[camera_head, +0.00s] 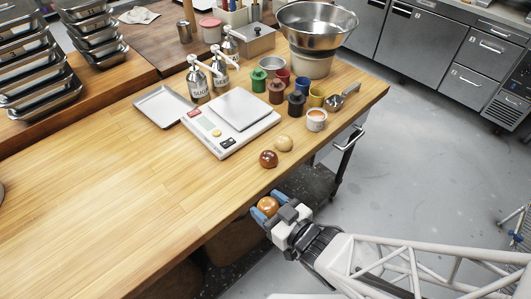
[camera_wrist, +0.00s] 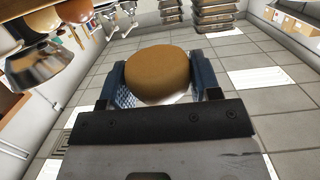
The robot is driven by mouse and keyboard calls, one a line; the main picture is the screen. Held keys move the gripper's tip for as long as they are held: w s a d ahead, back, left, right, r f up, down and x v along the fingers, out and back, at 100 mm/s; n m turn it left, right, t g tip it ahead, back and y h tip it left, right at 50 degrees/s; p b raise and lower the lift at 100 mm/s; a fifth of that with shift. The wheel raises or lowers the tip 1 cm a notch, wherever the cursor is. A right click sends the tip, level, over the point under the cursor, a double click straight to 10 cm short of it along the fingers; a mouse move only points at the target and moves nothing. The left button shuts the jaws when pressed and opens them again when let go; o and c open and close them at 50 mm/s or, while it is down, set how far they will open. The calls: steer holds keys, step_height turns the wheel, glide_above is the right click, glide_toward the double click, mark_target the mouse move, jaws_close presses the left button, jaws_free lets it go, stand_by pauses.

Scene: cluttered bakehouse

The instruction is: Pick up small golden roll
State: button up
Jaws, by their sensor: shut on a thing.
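The small golden roll (camera_head: 267,206) is held between the blue fingers of my gripper (camera_head: 265,212), off the front edge of the wooden table. In the wrist view the golden-brown roll (camera_wrist: 157,74) sits between the two dark blue jaws (camera_wrist: 162,90), which press on its sides. My gripper is shut on it. On the table near the front edge lie a dark brown glossy roll (camera_head: 268,159) and a pale roll (camera_head: 284,143), both apart from my gripper.
A white kitchen scale (camera_head: 205,145) stands on the wooden table (camera_head: 110,200) behind the rolls. The table's left front is clear. A large steel bowl (camera_head: 316,30) stands at the back.

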steer(key=shift+v, duration=0.95)
steer(key=shift+s, duration=0.45)
steer(key=shift+w, duration=0.1)
stand_by(0.8)
steer(key=w+a+r+t, duration=0.1)
steer(key=w+a+r, duration=0.55)
steer(key=w, duration=0.45)
steer(key=w+a+r, duration=0.5)
steer(key=w+a, duration=0.3)
steer(key=w, duration=0.3)
steer(key=w+a+r, duration=0.1)
steer(key=w+a, duration=0.4)
steer(key=a, duration=0.3)
steer(key=w+a, duration=0.5)
steer(key=a, duration=0.3)
steer(key=w+a+r+m+h, duration=0.1)
steer(key=w+a, duration=0.4)
steer(key=a, duration=0.3)
steer(key=shift+w+a+r, duration=0.25)
steer(key=shift+w+r, duration=0.05)
steer(key=shift+w, duration=0.05)
steer(key=shift+w+d, duration=0.1)
